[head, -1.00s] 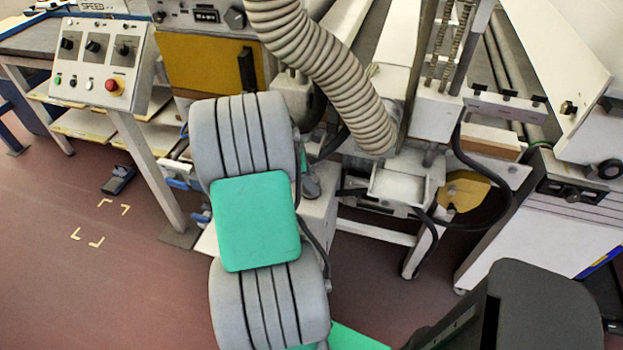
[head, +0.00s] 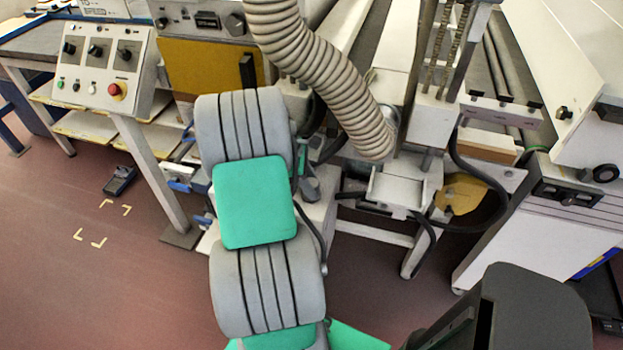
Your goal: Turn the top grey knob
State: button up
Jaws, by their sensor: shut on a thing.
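My grey and teal arm stands in the middle of the head view. Its far end and my gripper are hidden behind its own links, so I see no fingertips and nothing in them. I cannot pick out the top grey knob for certain. A dark grey knob (head: 235,24) shows on the upper machine panel, beside a small display, with no gripper at it. Part of the machine front behind my arm is hidden.
A sloped control box (head: 103,72) with several dark knobs and a red button (head: 117,90) stands at the left. A ribbed hose (head: 318,72) hangs close to the right of my arm. A yellow panel (head: 205,66) is behind it. The left floor is mostly clear.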

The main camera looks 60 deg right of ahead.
jog(key=m+y+p, duration=0.1)
jog(key=m, duration=0.1)
jog(key=m+p, duration=0.2)
jog(key=shift+d+r+m+y, duration=0.1)
jog(key=shift+r+m+y, duration=0.1)
jog(key=shift+m+y, duration=0.15)
jog(key=m, duration=0.2)
jog(key=m+y, duration=0.1)
jog(key=m, duration=0.1)
jog(key=shift+f+y+p, duration=0.15)
jog(key=shift+y+p, duration=0.1)
jog(key=shift+p, duration=0.1)
jog(key=o, duration=1.4)
jog(key=shift+c, duration=0.2)
